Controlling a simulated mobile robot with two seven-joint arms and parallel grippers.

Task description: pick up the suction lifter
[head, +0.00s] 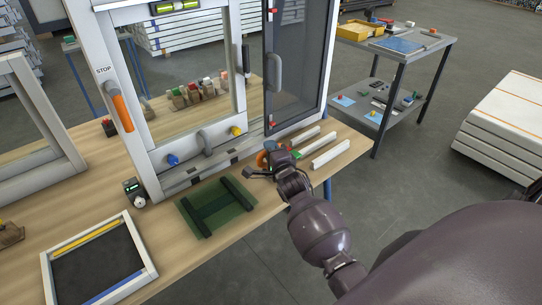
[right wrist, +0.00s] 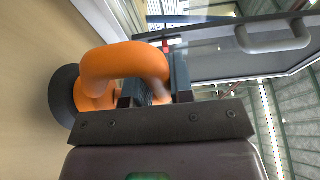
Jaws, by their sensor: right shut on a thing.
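The suction lifter (right wrist: 125,62) has an orange looped handle and a dark round cup (right wrist: 65,95). In the right wrist view its handle passes between the fingers of my right gripper (right wrist: 155,92), which is shut on it. The cup is close to the pale wooden table surface; I cannot tell whether it touches. In the head view the lifter (head: 268,147) is a small orange patch, mostly hidden by my right gripper (head: 275,160), near the table's right part. My left gripper is not in view.
A white container frame (head: 140,130) with an open dark door panel (head: 297,65) stands just behind. White strips (head: 331,153) lie to the right, a green mat (head: 216,207) with dark bars to the left. A framed black tray (head: 98,262) lies at front left.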

